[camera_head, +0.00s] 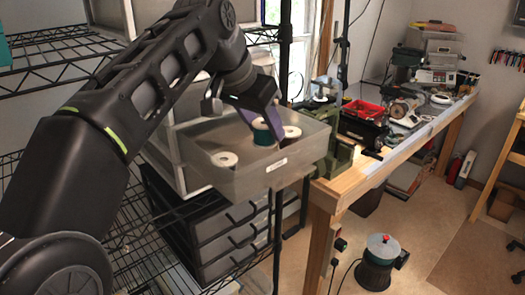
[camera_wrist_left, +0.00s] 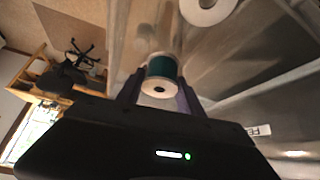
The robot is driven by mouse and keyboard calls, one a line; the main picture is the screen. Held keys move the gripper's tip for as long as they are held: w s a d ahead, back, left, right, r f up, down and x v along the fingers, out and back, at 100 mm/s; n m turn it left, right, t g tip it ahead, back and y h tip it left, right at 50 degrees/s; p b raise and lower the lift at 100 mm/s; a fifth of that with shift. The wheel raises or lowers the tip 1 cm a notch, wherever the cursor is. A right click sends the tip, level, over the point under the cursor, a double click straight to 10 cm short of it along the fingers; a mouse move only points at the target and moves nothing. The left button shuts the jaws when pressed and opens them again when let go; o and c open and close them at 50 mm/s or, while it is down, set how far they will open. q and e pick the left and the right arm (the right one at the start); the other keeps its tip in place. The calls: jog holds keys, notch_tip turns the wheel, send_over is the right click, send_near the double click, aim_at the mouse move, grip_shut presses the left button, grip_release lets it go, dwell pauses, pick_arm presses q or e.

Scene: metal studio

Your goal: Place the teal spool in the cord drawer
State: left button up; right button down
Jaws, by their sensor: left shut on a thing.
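The teal spool (camera_head: 265,135) has white ends and is in the open grey cord drawer (camera_head: 268,182), or just above its floor; I cannot tell whether it touches the floor. My left gripper (camera_head: 261,118) reaches down into the drawer from above and is shut on the spool. In the left wrist view the teal spool (camera_wrist_left: 163,68) sits between the two fingers (camera_wrist_left: 160,92), one white end facing the camera. My right gripper is not in view.
A white spool (camera_head: 224,159) lies at the drawer's left and another (camera_head: 291,131) at its right. Closed drawers (camera_head: 235,240) stand below on the wire rack.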

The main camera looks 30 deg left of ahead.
aim_at(264, 144)
pick_arm(q)
jog(key=shift+f+b, duration=0.3)
jog(key=shift+f, duration=1.7)
jog(key=o, duration=1.3)
jog(key=shift+f, duration=0.15)
jog(key=shift+o, duration=0.2)
